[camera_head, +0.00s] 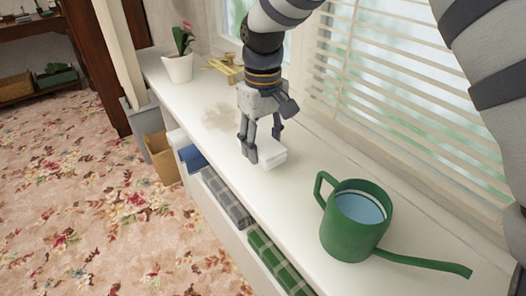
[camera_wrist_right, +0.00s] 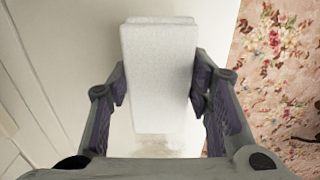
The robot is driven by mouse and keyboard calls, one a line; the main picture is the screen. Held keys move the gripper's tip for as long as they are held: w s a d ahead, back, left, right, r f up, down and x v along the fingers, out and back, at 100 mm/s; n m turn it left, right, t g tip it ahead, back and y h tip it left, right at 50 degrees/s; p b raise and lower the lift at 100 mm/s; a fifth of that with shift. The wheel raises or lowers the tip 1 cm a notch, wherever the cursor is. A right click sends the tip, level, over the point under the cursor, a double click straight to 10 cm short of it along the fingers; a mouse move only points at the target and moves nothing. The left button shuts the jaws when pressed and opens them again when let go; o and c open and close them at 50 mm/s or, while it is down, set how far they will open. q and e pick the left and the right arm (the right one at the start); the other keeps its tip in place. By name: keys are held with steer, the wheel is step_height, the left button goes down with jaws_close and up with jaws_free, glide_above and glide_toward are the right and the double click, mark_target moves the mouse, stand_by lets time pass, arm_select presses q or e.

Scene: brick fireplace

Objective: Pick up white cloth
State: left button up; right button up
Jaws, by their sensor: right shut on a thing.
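The white cloth (camera_head: 268,153) is a folded block on the white windowsill shelf (camera_head: 305,200), near its middle. My right gripper (camera_head: 261,146) reaches down over it with its fingers on either side. In the right wrist view the cloth (camera_wrist_right: 160,75) lies between the two fingers (camera_wrist_right: 160,88), and the gripper is shut on it. In the head view the gripper hides part of the cloth. Whether the cloth touches the shelf is hard to tell. My left gripper does not show in either view.
A green watering can (camera_head: 352,225) with a long spout stands at the near right of the shelf. A potted plant (camera_head: 179,67) and a yellow object (camera_head: 226,68) stand at the far end. A greyish stain (camera_head: 220,117) marks the shelf. Window blinds (camera_head: 375,90) border the right side.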

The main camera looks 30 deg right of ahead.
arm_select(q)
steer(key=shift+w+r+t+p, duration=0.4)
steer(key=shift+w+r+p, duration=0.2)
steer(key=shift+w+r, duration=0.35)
arm_select(e)
steer(key=s+a+r, duration=0.5)
steer(key=a+r, duration=0.5)
steer(key=a, duration=0.3)
steer(key=shift+s, duration=0.15)
steer(key=shift+o, duration=0.6)
steer(key=shift+c, duration=0.5)
